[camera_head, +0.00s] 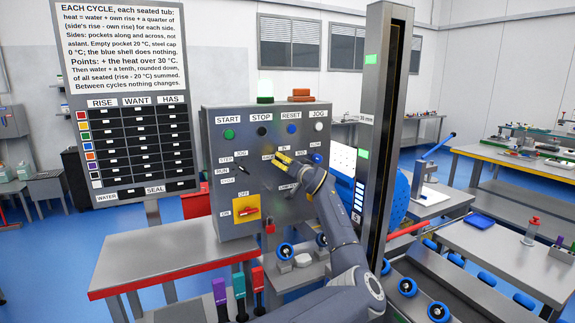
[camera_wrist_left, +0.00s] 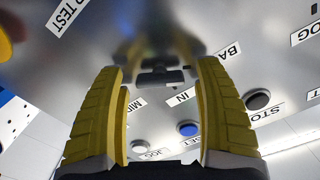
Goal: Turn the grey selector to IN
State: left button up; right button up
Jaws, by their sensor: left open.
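The grey selector (camera_wrist_left: 160,77) is on the control panel (camera_head: 225,160). In the left wrist view it shows as a dark bar between my yellow fingers, its upper part blurred in shadow. The IN label (camera_wrist_left: 182,98) is close to it, with another label beginning with BA to one side. I cannot tell which label the selector points to. My left gripper (camera_head: 284,158) is open at the panel, with one finger on each side of the selector; contact is not clear. In the head view the gripper hides the selector. My right gripper is not in view.
Above the selector are START, STOP, RESET and JOG buttons (camera_head: 291,129). A black selector (camera_head: 243,170) and a red switch on a yellow plate (camera_head: 246,211) are to the left. A tall metal post (camera_head: 372,130) stands close on the right.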

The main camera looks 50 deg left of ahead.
pick_arm(q)
jog(key=shift+c, duration=0.3)
grip_shut()
dwell(0.4)
